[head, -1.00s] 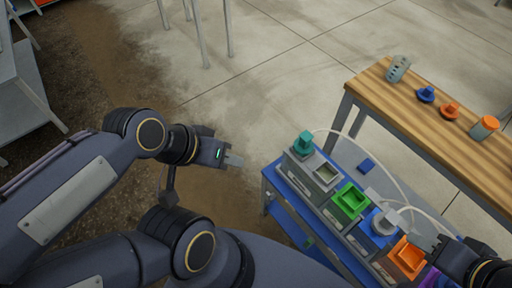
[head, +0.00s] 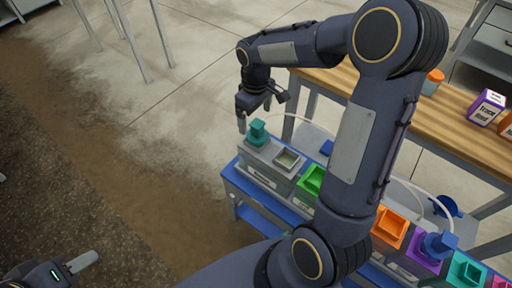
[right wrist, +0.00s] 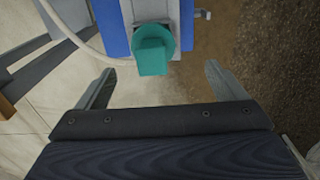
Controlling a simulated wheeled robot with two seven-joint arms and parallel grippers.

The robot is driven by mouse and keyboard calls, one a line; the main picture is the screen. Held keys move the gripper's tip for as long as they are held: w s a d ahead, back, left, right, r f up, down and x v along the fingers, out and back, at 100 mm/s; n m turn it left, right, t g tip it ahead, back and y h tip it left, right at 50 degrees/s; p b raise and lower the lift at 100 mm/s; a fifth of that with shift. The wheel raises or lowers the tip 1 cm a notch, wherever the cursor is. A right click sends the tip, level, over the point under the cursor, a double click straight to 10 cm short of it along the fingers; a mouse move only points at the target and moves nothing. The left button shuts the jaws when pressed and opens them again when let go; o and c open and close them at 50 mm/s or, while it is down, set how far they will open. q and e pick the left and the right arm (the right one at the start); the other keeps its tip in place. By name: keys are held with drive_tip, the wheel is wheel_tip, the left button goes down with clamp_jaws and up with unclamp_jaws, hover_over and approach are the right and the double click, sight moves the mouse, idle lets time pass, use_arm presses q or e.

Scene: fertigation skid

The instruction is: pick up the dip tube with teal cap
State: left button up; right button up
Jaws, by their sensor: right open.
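The teal cap (head: 257,133) of the dip tube stands on the grey block at the left end of the blue skid. The tube below the cap is hidden. The right wrist view also shows the teal cap (right wrist: 152,50), ahead of the fingers and roughly centred between them. My right gripper (head: 263,109) is open, with its fingers spread just above and behind the cap, and nothing is held. I cannot tell whether a finger touches it. My left gripper (head: 82,263) is low at the left, away from the skid; its jaw gap does not show.
The blue skid (head: 232,180) carries a row of coloured sockets, including a green one (head: 311,180) and an orange one (head: 389,226). A pale hose curves behind them. A wooden bench (head: 440,125) with containers stands behind. Open floor lies to the left.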

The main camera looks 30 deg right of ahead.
sight(257, 125)
drive_tip(key=f, duration=0.5)
drive_tip(key=d+f, duration=0.1)
drive_tip(key=f, duration=0.2)
drive_tip(key=shift+w+f+b, duration=0.2)
drive_tip(key=shift+w+b, duration=0.05)
drive_tip(key=shift+b, duration=0.1)
drive_tip(key=shift+r, duration=0.1)
drive_tip(key=c, duration=1.5)
